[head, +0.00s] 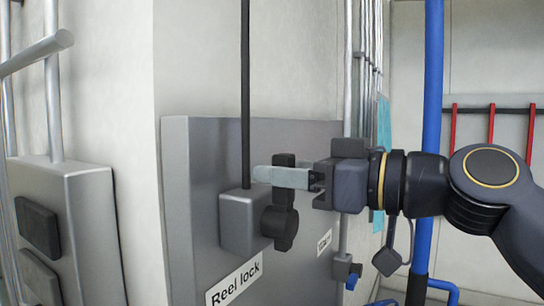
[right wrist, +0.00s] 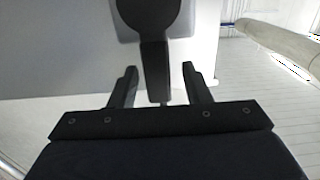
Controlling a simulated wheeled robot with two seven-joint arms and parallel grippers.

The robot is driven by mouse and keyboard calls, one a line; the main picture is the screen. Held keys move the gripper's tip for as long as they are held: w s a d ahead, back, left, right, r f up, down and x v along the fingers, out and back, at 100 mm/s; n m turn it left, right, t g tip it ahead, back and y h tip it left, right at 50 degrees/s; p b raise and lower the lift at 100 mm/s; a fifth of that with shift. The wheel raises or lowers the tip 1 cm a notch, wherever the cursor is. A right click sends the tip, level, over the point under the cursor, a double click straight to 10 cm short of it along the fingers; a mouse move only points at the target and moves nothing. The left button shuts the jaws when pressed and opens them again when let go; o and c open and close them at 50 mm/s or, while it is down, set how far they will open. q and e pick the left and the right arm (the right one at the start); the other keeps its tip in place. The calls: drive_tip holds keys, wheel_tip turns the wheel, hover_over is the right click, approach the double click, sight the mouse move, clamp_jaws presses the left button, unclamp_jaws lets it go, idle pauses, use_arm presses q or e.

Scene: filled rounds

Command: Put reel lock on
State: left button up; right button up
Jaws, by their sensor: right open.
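The reel lock is a grey switch box (head: 241,222) on a grey panel, with a black rotary handle (head: 280,228) on its front. A white label (head: 235,282) below reads "Reel lock". The handle's lever points up from its round hub. My right gripper (head: 270,177) is open, its fingers reaching left across the upper part of the lever. In the right wrist view the lever (right wrist: 154,65) stands between the two spread fingers (right wrist: 159,85), with gaps on both sides. The near finger hides part of the lever in the head view. My left gripper is out of view.
The grey panel (head: 186,190) carries a second, partly hidden label (head: 324,242) at right. A black conduit (head: 245,90) runs up from the switch box. Another grey box (head: 75,230) with dark switches is at left. A blue pipe (head: 433,80) stands behind my right arm.

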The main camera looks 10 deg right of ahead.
drive_tip(key=shift+p+x, duration=0.3)
drive_tip(key=shift+x, duration=0.9)
drive_tip(key=shift+c, duration=0.2)
drive_tip(key=shift+w, duration=0.1)
clamp_jaws()
